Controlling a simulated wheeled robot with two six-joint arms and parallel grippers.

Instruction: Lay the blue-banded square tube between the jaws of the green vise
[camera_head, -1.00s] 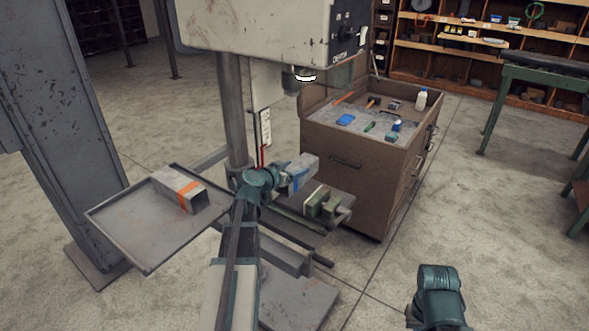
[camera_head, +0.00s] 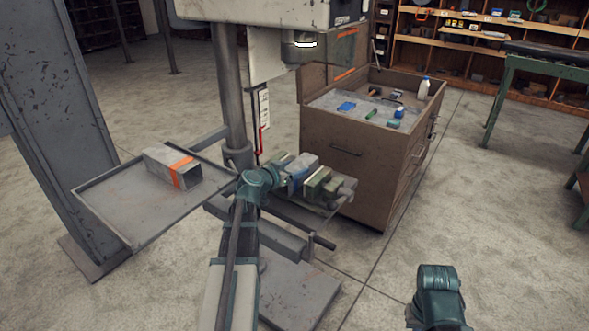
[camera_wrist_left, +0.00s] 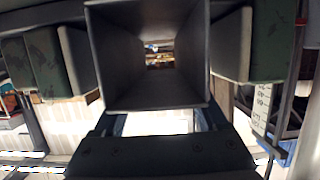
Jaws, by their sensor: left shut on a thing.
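The blue-banded square tube (camera_head: 303,163) is grey with a blue band, and my left gripper (camera_head: 286,178) is shut on it. The tube sits between the two jaws of the green vise (camera_head: 319,183) under the drill head. In the left wrist view the tube's open square end (camera_wrist_left: 150,100) faces the camera, with a green jaw (camera_wrist_left: 45,65) on the left and another on the right (camera_wrist_left: 272,45). Narrow gaps show beside the tube. Whether it rests on the vise bed is hidden. My right gripper is out of view; only part of that arm shows.
An orange-banded square tube (camera_head: 163,165) lies in a grey tray (camera_head: 130,222) at the left. The drill press column (camera_head: 231,100) stands behind my left arm. A brown cabinet (camera_head: 345,185) with small items on top is close behind the vise.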

